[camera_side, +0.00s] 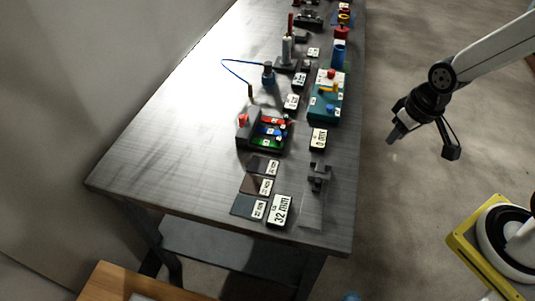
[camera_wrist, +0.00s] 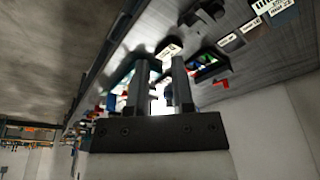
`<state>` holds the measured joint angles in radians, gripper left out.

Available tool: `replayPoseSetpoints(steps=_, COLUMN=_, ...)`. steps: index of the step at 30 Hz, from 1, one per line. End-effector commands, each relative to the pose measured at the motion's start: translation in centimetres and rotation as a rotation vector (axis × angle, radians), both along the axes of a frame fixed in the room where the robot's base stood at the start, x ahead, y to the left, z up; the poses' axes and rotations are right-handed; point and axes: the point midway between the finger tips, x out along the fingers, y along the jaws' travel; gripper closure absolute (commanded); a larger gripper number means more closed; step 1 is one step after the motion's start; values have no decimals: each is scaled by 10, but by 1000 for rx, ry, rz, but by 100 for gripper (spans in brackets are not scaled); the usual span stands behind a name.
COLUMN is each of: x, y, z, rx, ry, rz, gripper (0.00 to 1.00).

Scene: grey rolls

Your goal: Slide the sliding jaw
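A small dark grey jaw fixture (camera_side: 319,177), which looks like the sliding jaw, stands near the front right edge of the table on a flat grey strip (camera_side: 312,210). Dark blocks that look like the same fixture show at the top of the wrist view (camera_wrist: 204,12). My gripper (camera_side: 393,137) hangs over the floor to the right of the table, apart from the fixture. In the wrist view, my gripper's two fingers (camera_wrist: 159,72) stand apart with an empty gap between them, so it is open. Which part of the fixture slides is too small to tell.
A long grey table (camera_side: 165,155) carries a "32 mm" card (camera_side: 280,210), dark plates (camera_side: 249,206), a tray of coloured pieces (camera_side: 267,132) and a teal box (camera_side: 325,100). A yellow-framed base (camera_side: 465,240) stands at the lower right. The table's left side is clear.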

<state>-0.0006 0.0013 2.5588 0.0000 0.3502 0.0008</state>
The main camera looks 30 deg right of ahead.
Motion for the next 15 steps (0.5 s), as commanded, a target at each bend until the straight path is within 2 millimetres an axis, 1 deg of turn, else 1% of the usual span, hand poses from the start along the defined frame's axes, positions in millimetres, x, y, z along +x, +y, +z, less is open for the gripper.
replayPoseSetpoints(steps=1, x=1, y=1, z=0, rx=1, ry=2, rz=1, gripper=52)
replayPoseSetpoints(steps=3, x=3, y=2, z=-1, rx=2, ry=6, rz=1, gripper=32)
replayPoseSetpoints(steps=8, x=14, y=11, z=-7, rx=7, ry=30, rz=4, gripper=32)
replayPoseSetpoints(steps=11, x=25, y=21, z=-14, rx=11, ry=52, rz=6, gripper=32)
replayPoseSetpoints(steps=15, x=43, y=39, z=-28, rx=16, ry=93, rz=8, gripper=32)
